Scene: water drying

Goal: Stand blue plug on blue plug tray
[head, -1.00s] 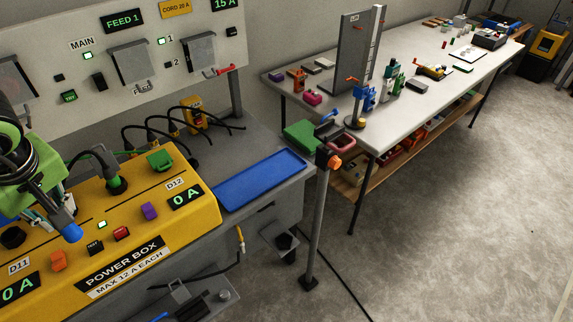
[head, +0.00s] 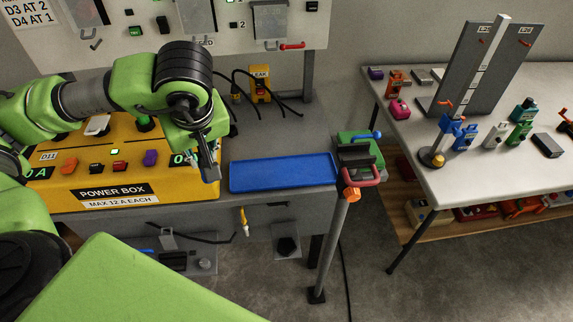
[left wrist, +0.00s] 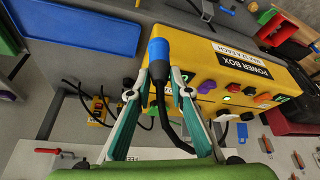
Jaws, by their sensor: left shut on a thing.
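My left gripper (head: 208,170) hangs over the right end of the yellow power box, just left of the blue plug tray. In the left wrist view its fingers (left wrist: 160,78) are shut on the blue plug (left wrist: 158,48), which has a blue cap, a dark body and a black cord. In the head view I cannot make out the plug. The blue plug tray (head: 285,174) is a flat, empty tray on the grey bench; it also shows at the upper left of the left wrist view (left wrist: 80,28). My right gripper is not in view.
The yellow power box (head: 100,180) bears several coloured switches and sockets. Black cords and a yellow leak box (head: 260,84) lie behind the tray. A post with a green box (head: 352,143) stands right of the tray. A white table (head: 470,188) with several items stands farther right.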

